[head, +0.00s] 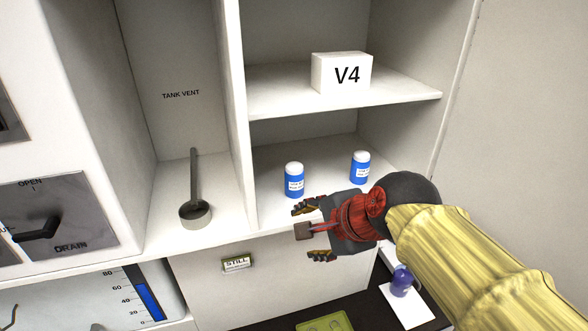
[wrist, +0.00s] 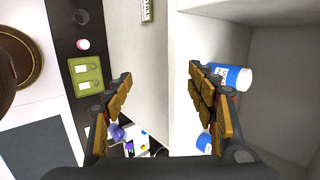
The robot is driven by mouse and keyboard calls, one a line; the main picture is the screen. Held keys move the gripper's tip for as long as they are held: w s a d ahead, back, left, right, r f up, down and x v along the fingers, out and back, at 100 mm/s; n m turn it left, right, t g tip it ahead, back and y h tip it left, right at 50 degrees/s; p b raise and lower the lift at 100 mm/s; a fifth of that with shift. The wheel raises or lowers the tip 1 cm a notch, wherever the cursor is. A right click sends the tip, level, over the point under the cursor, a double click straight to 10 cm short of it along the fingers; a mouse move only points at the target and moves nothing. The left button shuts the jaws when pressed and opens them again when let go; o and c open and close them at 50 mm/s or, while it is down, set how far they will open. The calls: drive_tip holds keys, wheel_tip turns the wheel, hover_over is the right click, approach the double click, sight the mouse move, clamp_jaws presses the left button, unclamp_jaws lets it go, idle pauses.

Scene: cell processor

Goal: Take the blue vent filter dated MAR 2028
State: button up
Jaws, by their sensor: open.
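Two blue vent filters with white caps and white labels stand upright on the lower right shelf: the left filter (head: 294,180) and the right filter (head: 360,168). Their label dates are too small to read. In the wrist view one blue filter (wrist: 232,77) shows just beyond the right finger, and another (wrist: 204,143) is partly hidden behind that finger. My gripper (head: 307,231) is open and empty, in front of the shelf's front edge and nearer the left filter. It also shows in the wrist view (wrist: 160,100), touching neither filter.
A white V4 box (head: 342,73) sits on the shelf (head: 270,92) above the filters. A dark ladle-like tool (head: 195,208) stands in the TANK VENT bay to the left.

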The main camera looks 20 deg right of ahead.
sight(299, 170)
drive_tip(key=w+d+r+m+t, duration=0.1)
drive_tip(key=w+r+m, duration=0.1)
drive_tip(key=m, duration=0.3)
drive_tip(key=w+d+r+m, duration=0.1)
drive_tip(key=w+r+m, duration=0.1)
drive_tip(key=w+m, duration=0.2)
drive_tip(key=w+d+r+m+t, duration=0.1)
drive_tip(key=w+r+m, duration=0.2)
drive_tip(key=m, duration=0.3)
drive_tip(key=shift+w+d+r+t, duration=0.1)
drive_tip(key=shift+w+t, duration=0.2)
drive_tip(key=shift+w, duration=0.2)
drive_tip(key=shift+w+d+r+m, duration=0.15)
drive_tip(key=shift+w+r+m, duration=0.1)
drive_tip(key=shift+w+m, duration=0.35)
drive_tip(key=x, duration=0.7)
drive_tip(key=shift+a+f+p, duration=0.35)
drive_tip(key=shift+a+f, duration=0.05)
drive_tip(key=shift+f, duration=0.15)
drive_tip(key=shift+s, duration=0.2)
drive_tip(key=shift+r, duration=0.1)
drive_tip(key=shift+c, duration=0.2)
drive_tip(key=c, duration=1.1)
drive_tip(key=shift+c, duration=0.7)
drive_tip(key=shift+w+r, duration=0.1)
